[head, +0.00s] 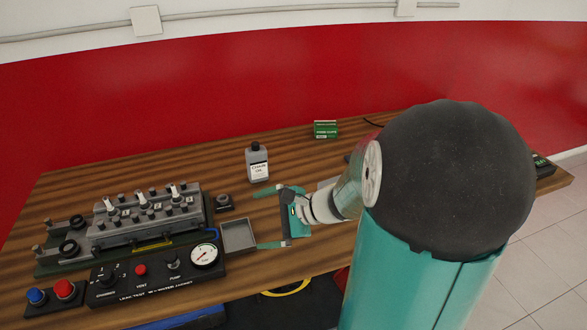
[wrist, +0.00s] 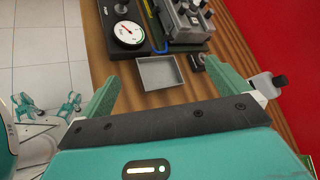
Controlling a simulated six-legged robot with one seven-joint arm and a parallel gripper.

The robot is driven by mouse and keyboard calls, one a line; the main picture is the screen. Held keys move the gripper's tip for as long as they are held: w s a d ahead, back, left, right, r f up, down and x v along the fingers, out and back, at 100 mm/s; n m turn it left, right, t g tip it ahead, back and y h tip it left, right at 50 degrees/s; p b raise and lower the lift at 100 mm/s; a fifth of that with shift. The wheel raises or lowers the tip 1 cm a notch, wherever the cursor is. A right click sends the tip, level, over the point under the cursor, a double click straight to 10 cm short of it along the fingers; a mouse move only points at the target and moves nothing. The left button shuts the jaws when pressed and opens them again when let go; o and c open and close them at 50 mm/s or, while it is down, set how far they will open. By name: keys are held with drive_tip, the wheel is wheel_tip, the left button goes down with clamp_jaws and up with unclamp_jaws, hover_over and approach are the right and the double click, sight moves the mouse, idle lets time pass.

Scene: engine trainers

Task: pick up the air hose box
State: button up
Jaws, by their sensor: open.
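No box in view carries a readable air hose label. A dark container with a yellow loop, possibly a hose, (head: 288,290) shows below the table's front edge in the head view, partly hidden by the tabletop and my arm. I cannot tell for sure that it is the air hose box. My gripper (head: 256,220) is open and empty above the table, its fingers pointing left toward a small grey tray. In the wrist view my gripper (wrist: 160,72) has its fingers apart with the tray beyond them. Nothing lies in its grasp.
The grey tray (head: 253,249) sits beside a leak test panel (head: 158,272) and a grey engine trainer (head: 150,228). A bottle (head: 257,162) and a small green box (head: 326,129) stand farther back. A blue box (head: 200,318) is below the table. Back-left wood is clear.

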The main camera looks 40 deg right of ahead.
drive_tip(key=d+f+m+t+h, duration=0.1)
drive_tip(key=d+m+t+h, duration=0.4)
drive_tip(key=d+m, duration=0.7)
drive_tip(key=m+t+h, duration=0.4)
drive_tip(key=m+h, duration=0.2)
approach(333, 181)
wheel_tip(333, 181, up, 3)
drive_tip(key=f, duration=0.4)
drive_tip(key=w+d+f, duration=0.1)
drive_tip(key=f, duration=0.2)
drive_tip(key=shift+f, duration=0.1)
drive_tip(key=w, duration=0.5)
drive_tip(key=w+d, duration=0.1)
drive_tip(key=w, duration=0.1)
drive_tip(key=shift+w, duration=0.2)
drive_tip(key=shift+c, duration=0.4)
drive_tip(key=c, duration=0.8)
